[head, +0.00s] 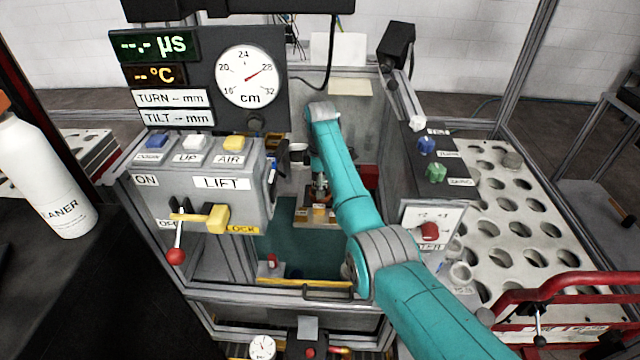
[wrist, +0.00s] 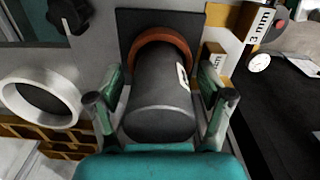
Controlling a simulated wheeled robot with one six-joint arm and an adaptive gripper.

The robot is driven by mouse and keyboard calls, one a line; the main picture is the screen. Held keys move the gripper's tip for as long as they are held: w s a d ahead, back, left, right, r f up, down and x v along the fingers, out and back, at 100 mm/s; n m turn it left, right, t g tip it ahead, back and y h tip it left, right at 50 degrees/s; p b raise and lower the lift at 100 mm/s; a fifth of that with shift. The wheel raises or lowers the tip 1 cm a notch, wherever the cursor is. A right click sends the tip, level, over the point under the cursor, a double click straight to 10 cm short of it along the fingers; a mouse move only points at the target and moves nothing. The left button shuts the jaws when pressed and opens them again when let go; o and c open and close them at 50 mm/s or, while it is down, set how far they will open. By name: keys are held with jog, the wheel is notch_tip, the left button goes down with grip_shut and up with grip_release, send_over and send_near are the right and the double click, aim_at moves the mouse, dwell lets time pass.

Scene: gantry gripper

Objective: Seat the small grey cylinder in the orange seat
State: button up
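In the wrist view the dark grey cylinder (wrist: 160,105) lies between the two fingers of my gripper (wrist: 163,88), with a white mark on its right side. Its far end meets the orange seat (wrist: 146,38), a ring whose upper arc shows around it against a dark square plate. How deep it sits in the ring is hidden. The fingers stand on either side of the cylinder, with a narrow gap seeming to show at each. In the head view my gripper (head: 319,186) is small, low inside the machine over a tan block (head: 312,218); the cylinder is unclear there.
A white ring (wrist: 40,104) stands left of the seat in the wrist view. A block labelled 3 mm (wrist: 262,25) and a dial (wrist: 260,63) are at right. The grey control box (head: 205,185) and right-hand panel (head: 428,165) flank my arm in the head view.

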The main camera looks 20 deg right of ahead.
notch_tip(320, 180, up, 11)
jog(key=shift+r, duration=0.6)
dwell(0.3)
